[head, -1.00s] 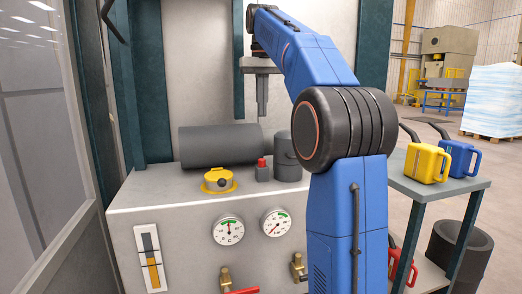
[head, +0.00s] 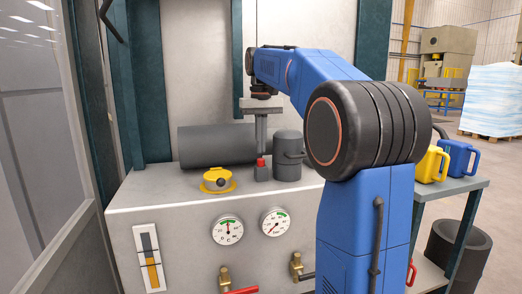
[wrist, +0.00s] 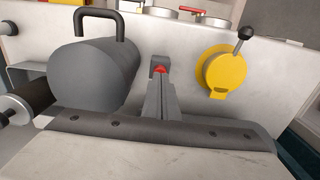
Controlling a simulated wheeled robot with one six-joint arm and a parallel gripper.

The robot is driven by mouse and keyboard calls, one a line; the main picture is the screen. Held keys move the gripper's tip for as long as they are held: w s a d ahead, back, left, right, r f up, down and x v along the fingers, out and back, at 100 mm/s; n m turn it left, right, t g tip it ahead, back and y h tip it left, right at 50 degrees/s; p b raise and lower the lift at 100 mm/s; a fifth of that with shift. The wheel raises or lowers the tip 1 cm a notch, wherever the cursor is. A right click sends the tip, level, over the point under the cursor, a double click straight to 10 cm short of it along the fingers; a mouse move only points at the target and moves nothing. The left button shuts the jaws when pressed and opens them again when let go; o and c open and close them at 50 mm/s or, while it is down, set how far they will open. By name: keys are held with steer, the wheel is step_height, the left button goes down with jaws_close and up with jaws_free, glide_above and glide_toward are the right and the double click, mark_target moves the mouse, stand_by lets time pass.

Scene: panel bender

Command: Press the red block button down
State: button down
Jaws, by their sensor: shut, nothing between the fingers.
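The red button (head: 261,162) sits on top of a small dark grey block (head: 262,174) on the pale machine top. My gripper (head: 261,153) points straight down with its fingers shut and empty. Its tips are directly above the red button in the head view, at or very near its top; I cannot tell whether they touch. In the wrist view, the shut fingers (wrist: 160,84) reach toward the button (wrist: 160,69), covering part of it. Only a small red part shows there.
Gauges (head: 228,231) and valves are on the front panel.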

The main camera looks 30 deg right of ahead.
mark_target(261, 159)
steer(key=shift+f, duration=1)
steer(key=shift+f, duration=1.1)
steer(key=shift+r, duration=0.45)
step_height(261, 159, up, 13)
steer(key=shift+r, duration=0.15)
